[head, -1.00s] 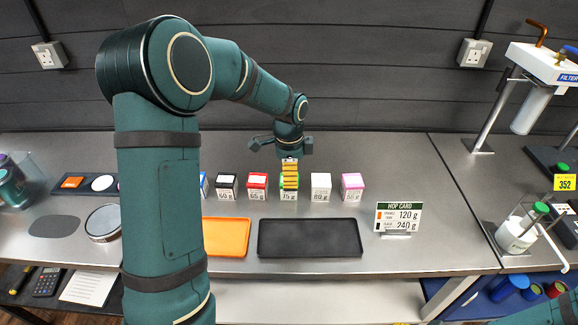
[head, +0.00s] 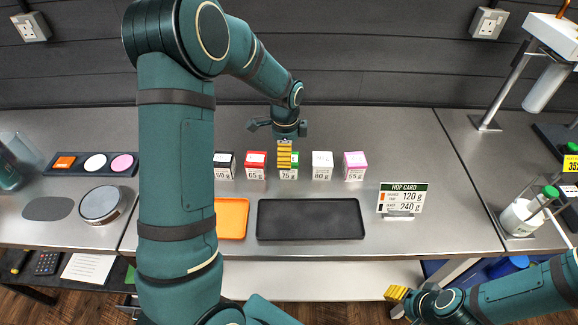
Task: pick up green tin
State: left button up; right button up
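The green tin (head: 289,174), a small white-labelled box with a green top marked 75 g, stands in the middle of a row of tins at the back of the steel counter. My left gripper (head: 284,164) points down right at it, and its yellow fingers cover much of the green top. I see the fingers edge-on, so their gap is hidden, and I cannot tell whether they touch the tin. My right gripper (head: 396,293) is low at the bottom right, in front of the counter and far from the tins.
Black (head: 224,166), red (head: 256,166), white (head: 322,166) and pink (head: 354,167) tins stand close on both sides. A black tray (head: 310,219) and an orange tray (head: 232,218) lie in front. A hop card (head: 402,199) stands to the right, with bare counter behind it.

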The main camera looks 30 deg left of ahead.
pick_arm(q)
jog(key=f, duration=0.2)
jog(key=d+f, duration=0.1)
jog(key=f, duration=0.1)
jog(key=shift+f, duration=0.15)
jog(key=shift+w+f, duration=0.1)
jog(key=shift+f, duration=0.35)
jog(key=c, duration=1.3)
